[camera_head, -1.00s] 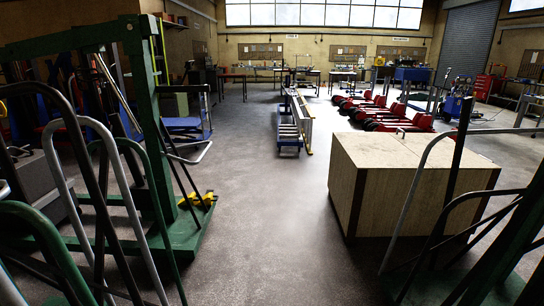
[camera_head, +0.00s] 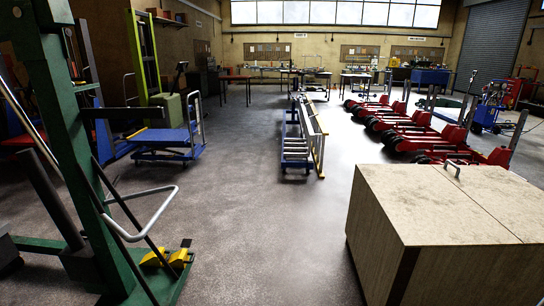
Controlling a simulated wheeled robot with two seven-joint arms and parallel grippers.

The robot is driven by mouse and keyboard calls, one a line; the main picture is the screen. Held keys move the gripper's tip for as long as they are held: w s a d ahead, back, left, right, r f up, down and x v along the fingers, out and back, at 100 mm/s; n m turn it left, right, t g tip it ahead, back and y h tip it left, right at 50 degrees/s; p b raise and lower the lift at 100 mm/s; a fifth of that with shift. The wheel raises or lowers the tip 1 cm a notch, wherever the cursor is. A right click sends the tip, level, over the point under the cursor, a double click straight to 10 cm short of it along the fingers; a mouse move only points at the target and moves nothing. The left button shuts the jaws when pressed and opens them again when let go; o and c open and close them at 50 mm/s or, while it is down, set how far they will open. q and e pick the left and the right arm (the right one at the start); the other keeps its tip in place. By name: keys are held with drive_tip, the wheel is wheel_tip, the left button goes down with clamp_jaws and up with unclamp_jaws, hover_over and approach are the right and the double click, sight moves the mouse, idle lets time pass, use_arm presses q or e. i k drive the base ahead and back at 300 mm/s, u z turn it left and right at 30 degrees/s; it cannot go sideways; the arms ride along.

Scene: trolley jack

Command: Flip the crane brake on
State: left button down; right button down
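A green crane (camera_head: 75,140) stands at the left edge in the head view, with its upright post leaning across the picture and its base on the floor. A yellow part with a black piece on it (camera_head: 160,259) sits low at the right end of the green base; it may be the brake, but I cannot tell its setting. A pale curved handle (camera_head: 165,213) and dark bars stand beside the post. Neither of my grippers shows in the view. The far left of the crane is cut off by the frame.
A large wooden box (camera_head: 430,205) stands at the right front. Red trolley jacks (camera_head: 425,142) line the floor behind it. A blue cart (camera_head: 168,140) stands beyond the crane, and a blue rack with a ladder (camera_head: 297,150) stands mid-floor. The floor between crane and box is clear.

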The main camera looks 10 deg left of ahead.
sight(186, 243)
drive_tip(key=i, duration=3.05)
drive_tip(key=u, duration=2.4)
